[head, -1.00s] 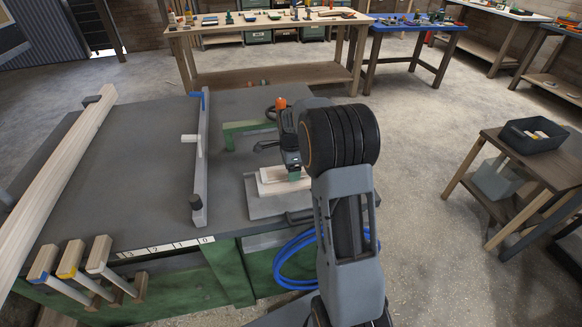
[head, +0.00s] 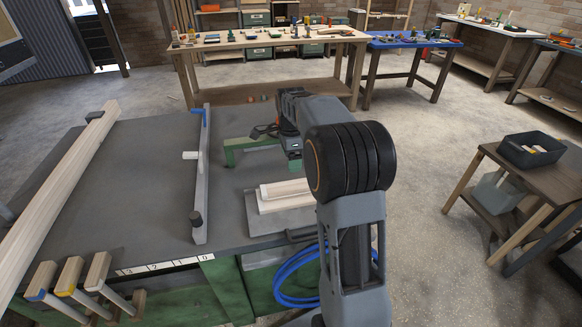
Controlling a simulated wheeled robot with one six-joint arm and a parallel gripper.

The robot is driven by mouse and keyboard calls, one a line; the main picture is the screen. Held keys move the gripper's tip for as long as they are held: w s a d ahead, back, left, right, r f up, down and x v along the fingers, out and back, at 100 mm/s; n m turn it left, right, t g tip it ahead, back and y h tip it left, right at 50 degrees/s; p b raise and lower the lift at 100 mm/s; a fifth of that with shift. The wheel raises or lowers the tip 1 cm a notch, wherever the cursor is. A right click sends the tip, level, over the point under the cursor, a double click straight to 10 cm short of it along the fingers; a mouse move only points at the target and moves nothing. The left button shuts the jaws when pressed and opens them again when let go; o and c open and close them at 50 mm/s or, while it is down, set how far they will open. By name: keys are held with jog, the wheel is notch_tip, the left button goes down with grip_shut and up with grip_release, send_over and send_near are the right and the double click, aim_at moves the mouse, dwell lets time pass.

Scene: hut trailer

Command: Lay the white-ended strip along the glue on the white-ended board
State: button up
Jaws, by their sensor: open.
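A pale wooden strip (head: 286,187) lies on a wider pale board (head: 284,203) at the right side of the grey bench top. The two look roughly parallel, with the strip on the board. The strip's left end looks white. The board's end colour is too small to tell, and no glue shows. My gripper (head: 293,163) is open and empty, above and behind the strip and apart from it. Its fingertips are partly hidden and small.
The board rests on a grey plate (head: 268,223). A grey fence bar (head: 201,170) and a long timber (head: 62,185) lie to the left. Pieces with blue, yellow and white marks (head: 98,272) stand at the front left. A green bracket (head: 250,144) is behind the board.

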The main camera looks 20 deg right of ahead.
jog(key=s+a+n+t, duration=0.1)
jog(key=s+a+n, duration=0.4)
jog(key=s+n, duration=0.5)
jog(key=s+a+n+t, duration=0.2)
jog(key=s+a+n, duration=0.3)
jog(key=s+n, duration=0.5)
jog(key=shift+s+a+f, duration=0.4)
jog(key=shift+s, duration=0.55)
jog(key=shift+t, duration=0.3)
notch_tip(320, 180, up, 6)
jog(key=p, duration=0.5)
jog(key=shift+s, duration=0.1)
